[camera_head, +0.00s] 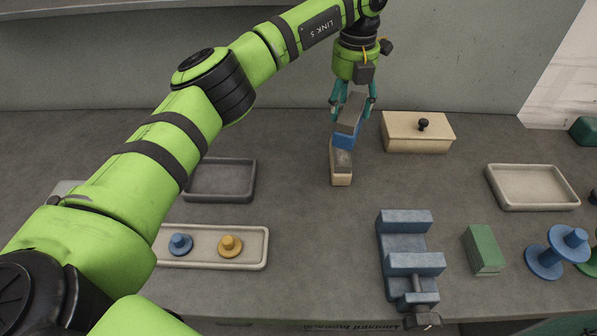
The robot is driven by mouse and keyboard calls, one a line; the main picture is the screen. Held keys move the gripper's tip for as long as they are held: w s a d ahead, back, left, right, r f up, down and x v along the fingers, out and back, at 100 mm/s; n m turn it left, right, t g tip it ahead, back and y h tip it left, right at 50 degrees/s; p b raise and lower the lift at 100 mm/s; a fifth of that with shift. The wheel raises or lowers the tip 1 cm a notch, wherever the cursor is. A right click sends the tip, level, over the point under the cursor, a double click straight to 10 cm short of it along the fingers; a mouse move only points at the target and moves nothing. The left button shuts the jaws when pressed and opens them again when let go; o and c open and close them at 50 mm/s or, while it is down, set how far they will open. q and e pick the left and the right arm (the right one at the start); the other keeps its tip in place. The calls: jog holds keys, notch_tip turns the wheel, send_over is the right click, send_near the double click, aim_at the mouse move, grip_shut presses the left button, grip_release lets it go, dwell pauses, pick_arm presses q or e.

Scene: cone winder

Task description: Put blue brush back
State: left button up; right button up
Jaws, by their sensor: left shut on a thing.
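My left gripper (353,104) reaches in from above at the back middle of the table, its teal fingers pointing down. It is shut on the blue brush (346,138), which shows a grey block-like upper part and a blue lower part. Directly below it in the picture is a narrow cream block or holder (341,180) with a dark grey top. The brush overlaps its far end; I cannot tell whether they touch. My right gripper is not in view.
A cream lidded box (418,140) stands just right of the gripper. A blue vise (411,263), green block (482,250) and blue spool (546,262) stand front right. A grey tray (219,196), a tray with two knobs (205,245) and a cream tray (533,205) lie around.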

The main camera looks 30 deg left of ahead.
pick_arm(q)
jog(key=n, duration=0.3)
jog(key=shift+w, duration=0.4)
jog(key=shift+n, duration=0.5)
jog(key=shift+s+a+f, duration=0.15)
jog(key=shift+a+f, duration=0.05)
jog(key=shift+a, duration=0.15)
jog(key=s+a+f+p, duration=0.1)
jog(key=s+a+f, duration=0.1)
jog(key=a+f, duration=0.1)
jog(key=s+a+f+p, duration=0.1)
jog(key=s+a+f, duration=0.1)
jog(key=a+f, duration=0.1)
jog(key=s+a+f+p, duration=0.2)
jog(key=a+f, duration=0.1)
jog(key=f, duration=0.1)
jog(key=shift+f, duration=0.3)
